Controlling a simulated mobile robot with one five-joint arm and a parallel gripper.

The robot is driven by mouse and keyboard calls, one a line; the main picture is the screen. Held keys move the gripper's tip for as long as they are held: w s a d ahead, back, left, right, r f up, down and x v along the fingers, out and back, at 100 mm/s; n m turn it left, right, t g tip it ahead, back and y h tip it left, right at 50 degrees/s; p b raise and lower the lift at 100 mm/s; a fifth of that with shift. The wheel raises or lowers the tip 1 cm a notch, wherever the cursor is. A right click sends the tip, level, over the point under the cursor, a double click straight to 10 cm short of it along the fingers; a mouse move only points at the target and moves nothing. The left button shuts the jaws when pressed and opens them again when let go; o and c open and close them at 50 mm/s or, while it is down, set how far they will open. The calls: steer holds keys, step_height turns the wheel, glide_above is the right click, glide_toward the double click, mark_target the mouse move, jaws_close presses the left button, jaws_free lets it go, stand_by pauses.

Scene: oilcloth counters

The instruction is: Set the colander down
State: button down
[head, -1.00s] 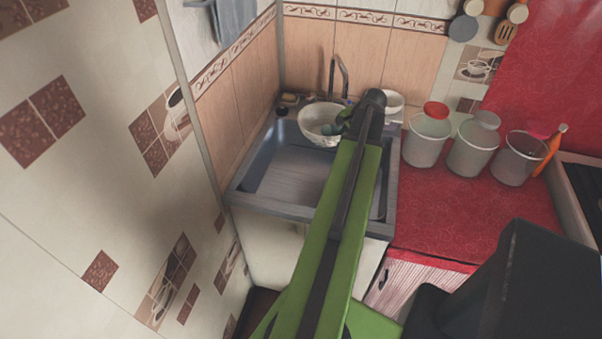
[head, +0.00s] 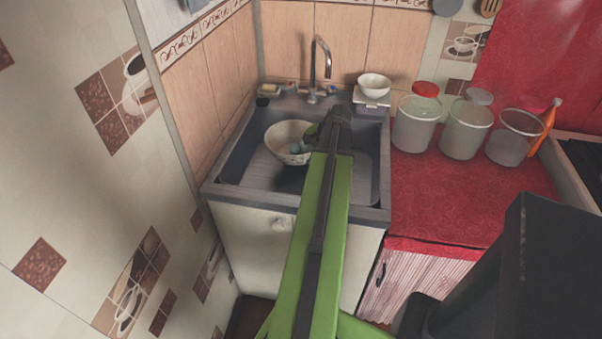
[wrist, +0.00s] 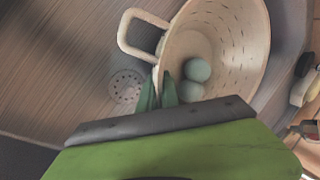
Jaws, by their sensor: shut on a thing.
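The cream colander (head: 283,139) is in the sink basin (head: 255,176) in the head view, partly hidden by my arm. In the wrist view the colander (wrist: 236,50) shows its slotted wall, a loop handle (wrist: 127,37) and two pale green balls (wrist: 196,80) inside. My gripper (wrist: 161,88) is shut on the colander's rim beside that handle. In the head view my gripper (head: 312,141) is at the colander's right side. I cannot tell whether the colander's base touches the basin floor.
The drain (wrist: 125,86) shows in the basin floor beside the colander. The tap (head: 320,68) stands behind the basin. A white bowl (head: 374,85) is at the back right corner. Jars (head: 416,118) stand on the red counter (head: 440,195). The front left of the basin is clear.

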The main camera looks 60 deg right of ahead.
steer(key=w+f, duration=0.1)
steer(key=w, duration=0.1)
steer(key=shift+w+a+f+b, duration=0.4)
step_height(320, 180, down, 4)
steer(key=b, duration=0.4)
steer(key=shift+f, duration=0.2)
steer(key=shift+r, duration=0.25)
steer(key=c, duration=2)
jaws_free()
steer(key=shift+f, duration=0.2)
steer(key=o, duration=0.4)
steer(key=shift+r, duration=0.1)
steer(key=shift+o, duration=0.2)
steer(key=shift+r, duration=0.1)
